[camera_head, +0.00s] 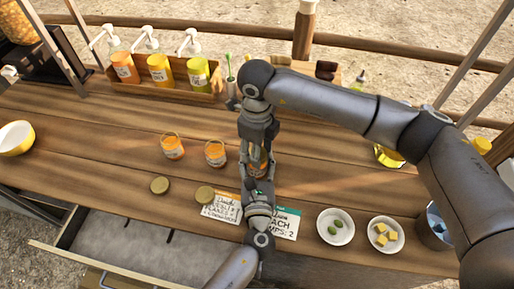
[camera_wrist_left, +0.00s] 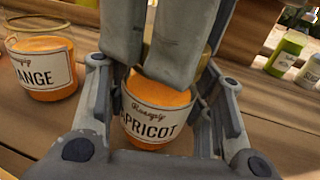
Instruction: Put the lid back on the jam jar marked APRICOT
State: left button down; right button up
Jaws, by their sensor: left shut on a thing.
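The orange jam jar marked APRICOT (camera_wrist_left: 150,118) stands upright between the fingers of my left gripper (camera_head: 258,178), which is shut on it. In the head view the jar (camera_head: 257,160) is mostly covered by my arms. My right gripper (camera_head: 258,133) reaches down from above; its fingers (camera_wrist_left: 165,45) are over the jar's top and hide most of its mouth. A thin gold edge (camera_wrist_left: 206,60) shows beside them; I cannot tell whether it is a lid or the rim. Two gold lids (camera_head: 160,185) (camera_head: 205,195) lie on the counter.
Two open orange jars (camera_head: 172,147) (camera_head: 215,153) stand to the left; the closer one is marked ORANGE (camera_wrist_left: 45,68). Cards (camera_head: 222,208), two small plates (camera_head: 335,226) (camera_head: 386,235) and a pump-bottle rack (camera_head: 175,93) surround the work area. An open drawer (camera_head: 140,250) is below.

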jog(key=m, duration=0.6)
jog(key=shift+m, duration=0.3)
jog(key=m, duration=0.6)
jog(key=shift+f, duration=0.1)
jog(key=o, duration=1.1)
jog(key=shift+r, duration=2.3)
